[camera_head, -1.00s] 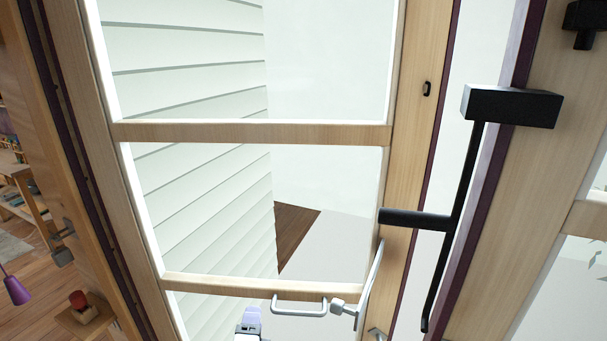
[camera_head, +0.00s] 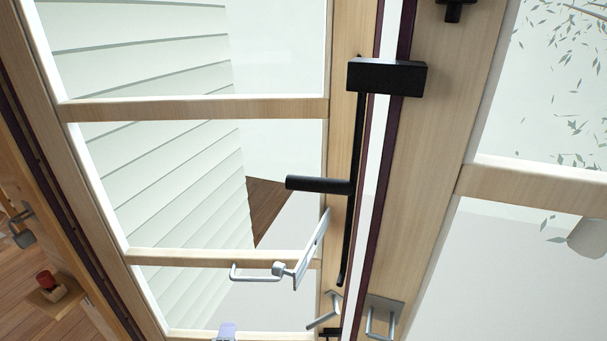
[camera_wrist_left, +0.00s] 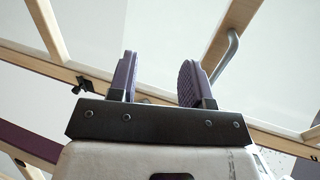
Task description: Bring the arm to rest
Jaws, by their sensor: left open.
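My left gripper (camera_wrist_left: 157,80) is open in the left wrist view, its two purple-padded fingers apart with nothing between them. In the head view only a small pale tip of it (camera_head: 227,331) shows at the bottom edge, in front of the door's lower glass. The rest of my left arm is hidden below the frame. My right gripper is in neither view.
A wood-framed glass door (camera_head: 190,108) fills the left and middle. A silver lever handle (camera_head: 312,250) sits on its edge. A black bar fitting (camera_head: 386,77) is beside the narrow gap to the right-hand frame (camera_head: 425,150). A small wooden box (camera_head: 50,294) is lower left.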

